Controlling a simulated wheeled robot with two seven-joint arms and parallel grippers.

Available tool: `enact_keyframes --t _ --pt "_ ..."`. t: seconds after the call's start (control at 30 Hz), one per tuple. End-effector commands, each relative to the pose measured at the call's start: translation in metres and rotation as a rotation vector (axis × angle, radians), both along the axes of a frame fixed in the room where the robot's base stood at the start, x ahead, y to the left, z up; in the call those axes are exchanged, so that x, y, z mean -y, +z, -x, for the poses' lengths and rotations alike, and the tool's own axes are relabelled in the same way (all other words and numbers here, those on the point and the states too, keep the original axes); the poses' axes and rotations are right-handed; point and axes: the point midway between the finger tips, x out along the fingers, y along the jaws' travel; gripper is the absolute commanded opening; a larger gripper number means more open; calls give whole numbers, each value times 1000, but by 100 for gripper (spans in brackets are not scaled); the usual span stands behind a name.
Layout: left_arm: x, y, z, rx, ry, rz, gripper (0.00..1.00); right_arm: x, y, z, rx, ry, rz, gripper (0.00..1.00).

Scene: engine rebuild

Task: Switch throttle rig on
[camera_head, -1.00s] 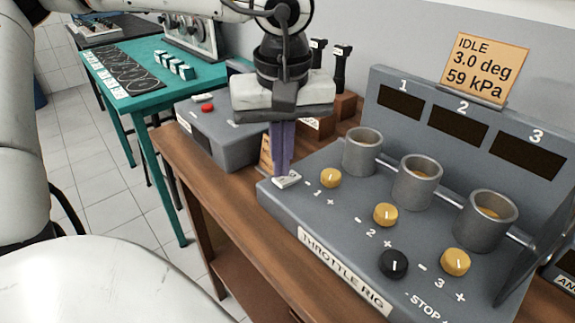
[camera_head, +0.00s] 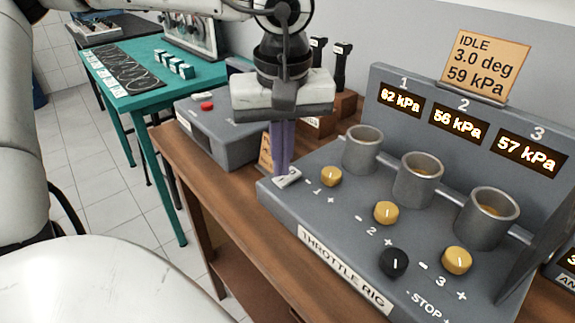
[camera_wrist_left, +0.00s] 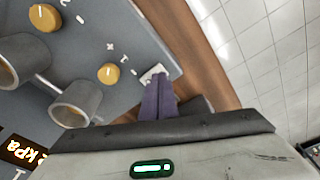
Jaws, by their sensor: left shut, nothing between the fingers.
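The throttle rig (camera_head: 330,215) is a grey console on the wooden bench, with three metal cylinders and several knobs. Its three displays (camera_head: 459,124) are lit and read 62, 56 and 57 kPa. A small white rocker switch (camera_head: 288,178) sits at the rig's left corner; it also shows in the left wrist view (camera_wrist_left: 153,74). My left gripper (camera_head: 283,172) is shut and empty, pointing down, its purple fingertips at the switch and seemingly touching it. In the left wrist view the fingertips (camera_wrist_left: 158,84) partly cover the switch. My right gripper is not in view.
A tan card (camera_head: 484,66) reading IDLE, 3.0 deg, 59 kPa stands on the rig. A grey box with a red button (camera_head: 207,107) sits behind my left gripper. A teal table (camera_head: 150,98) stands at back left. Tiled floor is clear between.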

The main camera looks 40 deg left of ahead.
Motion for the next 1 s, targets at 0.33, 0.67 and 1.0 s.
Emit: enact_keyframes --t 0.33,0.67,1.0 --pt "0 32 0 1 1 -1 0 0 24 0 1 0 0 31" --pt "0 58 0 1 1 -1 0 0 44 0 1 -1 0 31" --pt "0 62 0 -1 0 -1 0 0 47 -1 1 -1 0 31"
